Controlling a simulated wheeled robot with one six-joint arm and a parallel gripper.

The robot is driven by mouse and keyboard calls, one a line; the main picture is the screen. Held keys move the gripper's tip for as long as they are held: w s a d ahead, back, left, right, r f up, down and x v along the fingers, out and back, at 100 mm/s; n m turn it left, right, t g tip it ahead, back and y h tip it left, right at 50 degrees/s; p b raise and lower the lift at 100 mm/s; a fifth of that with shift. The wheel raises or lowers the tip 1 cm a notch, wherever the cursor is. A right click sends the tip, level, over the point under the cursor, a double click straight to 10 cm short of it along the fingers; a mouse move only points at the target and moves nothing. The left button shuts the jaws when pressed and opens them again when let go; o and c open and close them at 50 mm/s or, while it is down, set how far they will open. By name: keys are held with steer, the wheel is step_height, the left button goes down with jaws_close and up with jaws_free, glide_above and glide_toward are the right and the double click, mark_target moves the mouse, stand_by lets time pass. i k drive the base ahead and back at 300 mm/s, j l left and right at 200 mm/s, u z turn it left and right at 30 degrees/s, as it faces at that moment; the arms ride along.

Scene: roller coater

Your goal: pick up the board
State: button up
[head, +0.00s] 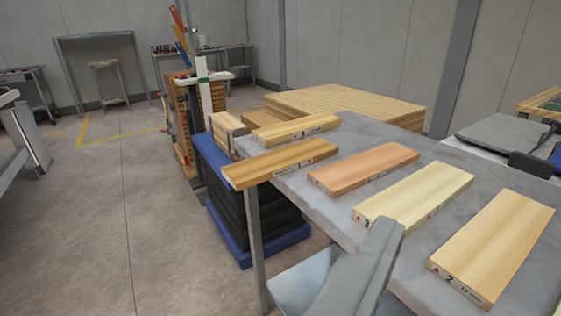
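Several flat wooden boards with labelled front edges lie on a grey table (325,208). A yellow-brown board (282,162) sticks out past the table's left edge, and a similar board (296,129) lies behind it. To the right are an orange-brown board (364,168), a pale board (415,195) and a larger yellow board (496,244) nearest me. Which one the task means cannot be told. A grey part that looks like my gripper (364,272) shows at the bottom centre, in front of the pale board. Its fingertips cannot be made out clearly, and no board is seen in it.
A blue-and-black stack (247,205) stands by the table's left side, with a wooden rack (184,125) behind it. A large wood stack (345,103) is behind the table. A grey flat object (502,132) lies at the right. The floor (100,220) at left is clear.

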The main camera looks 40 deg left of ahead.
mark_target(245, 174)
steer(key=i+u, duration=0.35)
steer(key=i+l+u, duration=0.15)
steer(key=i+u, duration=0.25)
